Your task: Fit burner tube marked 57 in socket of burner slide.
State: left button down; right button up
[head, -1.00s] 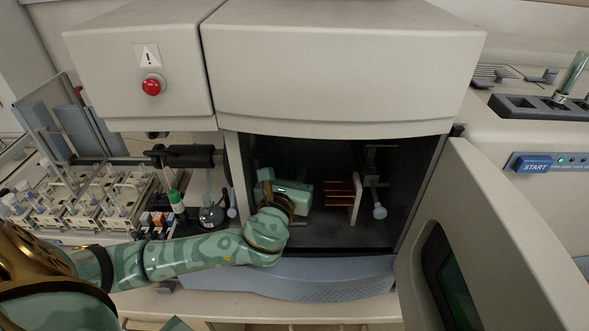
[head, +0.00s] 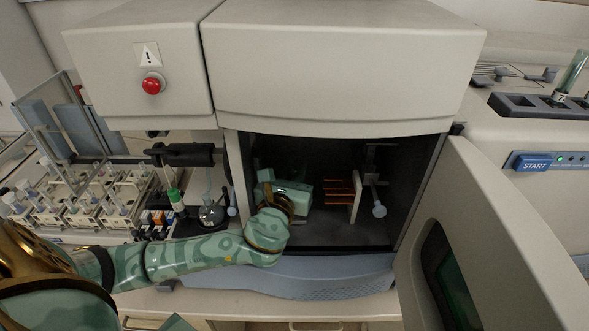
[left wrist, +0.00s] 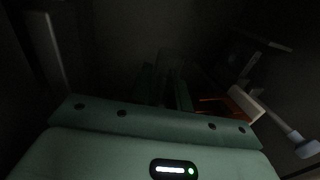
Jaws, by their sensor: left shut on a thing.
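My left gripper (left wrist: 166,88) is inside the dark, open chamber, and its fingers are shut on a faint, glassy shape that looks like the burner tube (left wrist: 180,58). The number 57 cannot be read. In the head view, my left gripper's body (head: 292,195) stands left of the copper coil (head: 338,192), with its fingertips hidden. I cannot make out the burner slide or its socket in the dark, nor whether the tube touches it. My right gripper is not in view.
A pale upright plate (head: 356,199) and a white-knobbed part (head: 379,211) stand right of the coil. The chamber door (head: 490,230) hangs open at the right. Another glass tube (head: 573,71) stands in a dark rack (head: 530,106). Bottles and sample racks crowd the left.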

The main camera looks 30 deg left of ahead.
pick_arm(q)
jog(key=shift+f+b, duration=0.55)
jog(key=shift+f, duration=0.65)
jog(key=c, duration=1.2)
grip_release()
jog(key=shift+c, duration=0.2)
notch_tip(320, 180, up, 3)
jog(key=shift+f+p, duration=0.1)
jog(key=shift+p, duration=0.35)
jog(key=s+d+r+p, duration=0.3)
jog(key=s+d+r, duration=0.4)
jog(key=s+r, duration=0.3)
jog(key=shift+s, duration=1)
jog(key=shift+d+r, duration=0.1)
jog(key=shift+d, duration=0.05)
